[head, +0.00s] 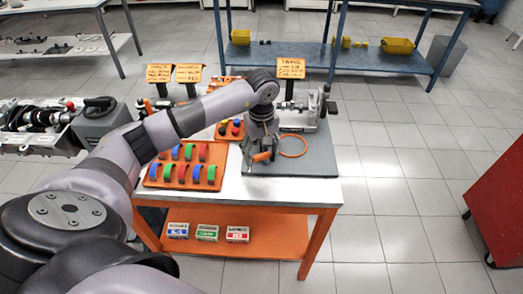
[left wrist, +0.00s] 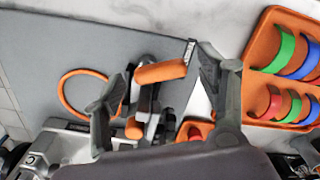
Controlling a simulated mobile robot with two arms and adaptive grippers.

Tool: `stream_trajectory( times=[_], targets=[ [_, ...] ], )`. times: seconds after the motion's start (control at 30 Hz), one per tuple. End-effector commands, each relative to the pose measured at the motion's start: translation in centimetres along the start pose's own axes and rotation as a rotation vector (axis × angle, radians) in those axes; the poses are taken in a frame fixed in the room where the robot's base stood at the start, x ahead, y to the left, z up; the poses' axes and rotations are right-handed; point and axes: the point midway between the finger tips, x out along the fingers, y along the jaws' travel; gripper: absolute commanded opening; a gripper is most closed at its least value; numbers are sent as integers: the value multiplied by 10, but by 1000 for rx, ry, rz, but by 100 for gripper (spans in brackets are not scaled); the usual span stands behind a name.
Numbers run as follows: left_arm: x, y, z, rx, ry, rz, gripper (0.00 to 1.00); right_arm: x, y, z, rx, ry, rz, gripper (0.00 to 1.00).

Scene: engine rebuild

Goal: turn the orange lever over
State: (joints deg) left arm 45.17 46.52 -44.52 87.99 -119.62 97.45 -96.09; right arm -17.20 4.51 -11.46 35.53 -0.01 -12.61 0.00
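The orange lever (head: 262,157) shows as a short orange grip near the right part of the workbench in the head view. In the left wrist view its orange grip (left wrist: 160,72) lies between the fingers, with dark metal parts beneath it. My left gripper (head: 260,146) is above the bench at the lever. In the left wrist view the left gripper (left wrist: 163,82) is open, one finger on each side of the grip; I cannot tell whether either touches it. The lever's base is partly hidden by the gripper. My right gripper is not in view.
An orange ring (head: 293,145) lies on the grey mat (head: 318,163) beside the lever. An orange tray (head: 153,181) with several coloured half-rings is to the left. A metal fixture (head: 311,112) stands behind. A red cabinet (head: 497,205) is at far right; the floor between is clear.

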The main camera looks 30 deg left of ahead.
Motion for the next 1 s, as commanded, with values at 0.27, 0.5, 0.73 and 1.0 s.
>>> stream_trajectory(
  times=[0.27, 0.5, 0.73, 1.0],
  targets=[
    [0, 0, 0, 0, 0, 0, 49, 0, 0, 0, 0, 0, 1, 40],
    [0, 0, 0, 0, 0, 0, 33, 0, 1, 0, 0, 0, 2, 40],
    [-1, 0, 0, -1, 0, -1, 19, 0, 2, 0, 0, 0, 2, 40],
    [5, 0, -4, 118, 5, 1, 19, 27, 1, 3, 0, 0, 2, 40]
  ],
)
